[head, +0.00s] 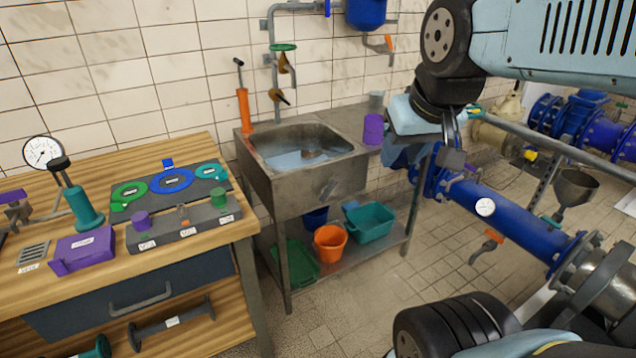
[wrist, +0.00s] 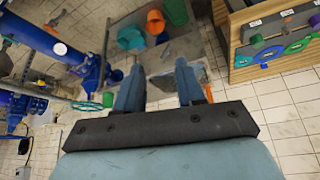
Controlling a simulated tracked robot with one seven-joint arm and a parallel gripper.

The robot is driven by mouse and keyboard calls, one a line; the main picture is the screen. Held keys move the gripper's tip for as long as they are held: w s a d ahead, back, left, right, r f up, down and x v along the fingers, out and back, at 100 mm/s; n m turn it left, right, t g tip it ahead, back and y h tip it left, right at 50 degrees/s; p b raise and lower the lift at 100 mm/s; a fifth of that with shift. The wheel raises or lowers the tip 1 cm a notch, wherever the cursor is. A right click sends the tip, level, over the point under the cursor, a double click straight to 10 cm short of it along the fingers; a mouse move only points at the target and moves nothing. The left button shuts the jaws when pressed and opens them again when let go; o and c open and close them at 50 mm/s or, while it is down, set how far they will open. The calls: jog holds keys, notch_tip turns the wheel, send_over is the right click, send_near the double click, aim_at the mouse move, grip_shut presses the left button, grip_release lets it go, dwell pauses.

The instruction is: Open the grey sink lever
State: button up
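A steel sink (head: 262,180) with water in its basin stands against the tiled wall. A small grey lever-like part (head: 326,190) shows on its front face; I cannot be sure that it is the lever. Above the basin are a brown tap (head: 285,64) with a green handwheel (head: 284,47) and a second brown fitting (head: 279,97). My gripper (head: 425,152) is at the right of the sink, apart from the grey part. In the wrist view, my gripper (wrist: 160,78) has its two fingers spread, with nothing held. The sink (wrist: 170,55) lies beyond the fingers, its lever not distinguishable there.
A purple cup (head: 373,129) stands on the sink's right ledge. An orange bucket (head: 331,243) and a teal tub (head: 370,222) sit on the lower shelf. A wooden workbench (head: 215,155) is at the left, blue pipes (head: 510,218) at the right. Floor in front of the sink is clear.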

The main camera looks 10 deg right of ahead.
aim_at(330, 193)
jog(key=shift+w+d, duration=0.1)
jog(key=shift+d, duration=0.1)
jog(key=w+d+f+t, duration=0.2)
jog(key=w+f, duration=0.3)
jog(key=w, duration=0.6)
jog(key=w+d+f+t, duration=0.15)
jog(key=w+f, duration=0.35)
jog(key=w, duration=0.6)
jog(key=w+d+f+t, duration=0.1)
jog(key=w+d+f, duration=0.3)
jog(key=w, duration=0.7)
jog(key=w+a+f+t+y, duration=0.1)
jog(key=w+f+y, duration=0.15)
jog(key=f, duration=0.55)
jog(key=w+a+f+t+y, duration=0.15)
jog(key=w+f, duration=0.25)
jog(key=f, duration=0.4)
jog(key=s+f+m+t+y, duration=0.1)
jog(key=s+f+m+t, duration=0.1)
jog(key=f, duration=0.5)
jog(key=s+f+m+t, duration=0.2)
jog(key=f+m+t, duration=0.1)
jog(key=f, duration=0.3)
jog(key=x, duration=1.4)
jog(key=shift+f, duration=0.4)
